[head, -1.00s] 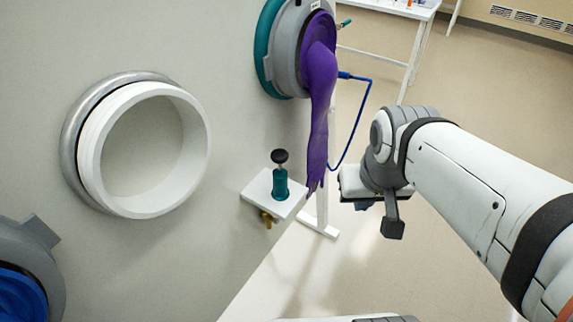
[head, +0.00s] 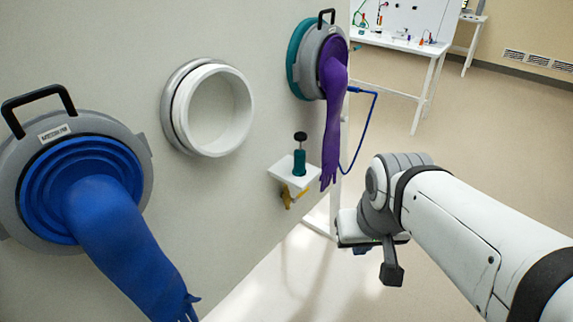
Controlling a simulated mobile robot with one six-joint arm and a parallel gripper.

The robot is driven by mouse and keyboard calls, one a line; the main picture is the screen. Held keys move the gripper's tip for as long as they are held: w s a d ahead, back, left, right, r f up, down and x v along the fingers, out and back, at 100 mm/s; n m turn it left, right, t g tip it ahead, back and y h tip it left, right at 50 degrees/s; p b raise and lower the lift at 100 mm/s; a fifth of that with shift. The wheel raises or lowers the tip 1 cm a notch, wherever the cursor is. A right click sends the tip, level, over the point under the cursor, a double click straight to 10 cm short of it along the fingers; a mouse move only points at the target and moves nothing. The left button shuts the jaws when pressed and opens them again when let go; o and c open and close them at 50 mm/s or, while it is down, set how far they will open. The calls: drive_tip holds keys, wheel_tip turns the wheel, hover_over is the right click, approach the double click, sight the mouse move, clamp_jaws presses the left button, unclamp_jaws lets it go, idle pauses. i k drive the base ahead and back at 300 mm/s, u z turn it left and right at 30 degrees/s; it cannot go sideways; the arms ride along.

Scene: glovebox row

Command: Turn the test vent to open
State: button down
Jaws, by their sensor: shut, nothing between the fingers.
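No part in the head view is clearly labelled as the test vent. A small white shelf (head: 283,180) stands out from the grey wall. It carries a teal upright fitting (head: 299,162) topped by a black knob (head: 300,136). A yellow lever-like part (head: 289,197) shows under the shelf. My gripper (head: 352,234) is to the right of the shelf, apart from it, and is shut and empty. Its fingertips are mostly hidden by my wrist.
A blue glove (head: 115,225) hangs from a port at left. A white open port ring (head: 218,110) is in the middle. A purple glove (head: 335,110) hangs beside the shelf, with a blue hose (head: 369,120) behind. A white table (head: 400,45) stands at the back. The right-hand floor is clear.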

sight(295, 201)
drive_tip(key=u, duration=0.05)
drive_tip(key=i, duration=1)
drive_tip(key=u, duration=0.05)
